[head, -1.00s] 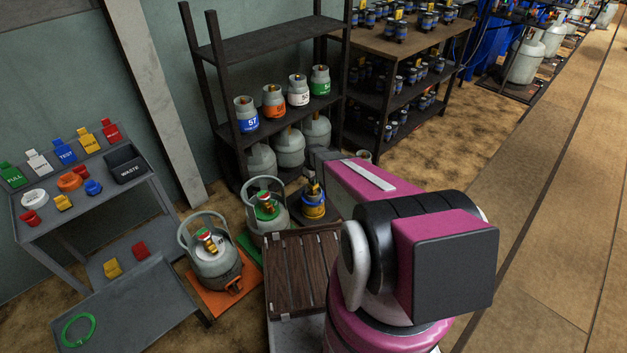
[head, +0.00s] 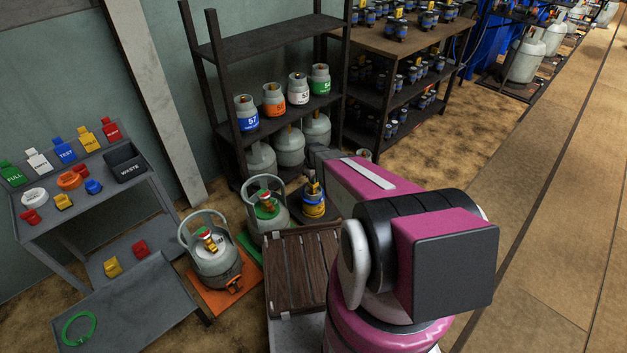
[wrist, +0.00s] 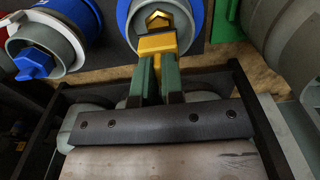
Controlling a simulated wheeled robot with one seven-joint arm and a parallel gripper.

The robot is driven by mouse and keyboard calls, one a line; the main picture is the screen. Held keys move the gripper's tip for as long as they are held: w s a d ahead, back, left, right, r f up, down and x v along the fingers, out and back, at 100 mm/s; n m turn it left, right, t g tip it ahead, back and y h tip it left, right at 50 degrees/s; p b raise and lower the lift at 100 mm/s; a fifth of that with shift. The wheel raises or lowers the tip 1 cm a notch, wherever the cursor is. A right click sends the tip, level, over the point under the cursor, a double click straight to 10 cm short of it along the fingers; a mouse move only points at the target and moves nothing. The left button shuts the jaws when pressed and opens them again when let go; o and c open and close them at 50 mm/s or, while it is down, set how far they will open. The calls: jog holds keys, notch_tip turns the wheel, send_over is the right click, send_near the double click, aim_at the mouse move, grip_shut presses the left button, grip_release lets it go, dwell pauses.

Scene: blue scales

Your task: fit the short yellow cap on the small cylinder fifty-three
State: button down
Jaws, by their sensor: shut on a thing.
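My gripper (wrist: 158,78) has its green fingers shut on the short yellow cap (wrist: 157,43). The cap is at the top of a small blue-banded cylinder (wrist: 134,14), in front of its brass valve (wrist: 158,19). I cannot tell whether the cap touches the valve. In the head view this blue cylinder (head: 314,207) stands low on a dark pad, with my arm above and right of it. No number is readable on it. A white-labelled cylinder (head: 298,93) on the shelf seems to read 53, but the print is small.
A grey cylinder (head: 270,217) on a green mat stands close left of the blue one. Another blue cylinder (wrist: 68,20) with a blue cap (wrist: 35,62) is left in the wrist view. A dark rack (head: 265,47) stands behind; a slatted crate (head: 300,270) is in front.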

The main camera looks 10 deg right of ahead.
jog(key=shift+f, duration=1.7)
jog(key=c, duration=1.2)
grip_release()
jog(key=shift+o, duration=0.2)
notch_tip(320, 180, up, 11)
jog(key=shift+f, duration=0.1)
jog(key=s+r+m, duration=0.6)
jog(key=s+r, duration=1.6)
jog(key=s, duration=0.1)
jog(key=shift+s+m, duration=0.15)
jog(key=shift+m, duration=0.25)
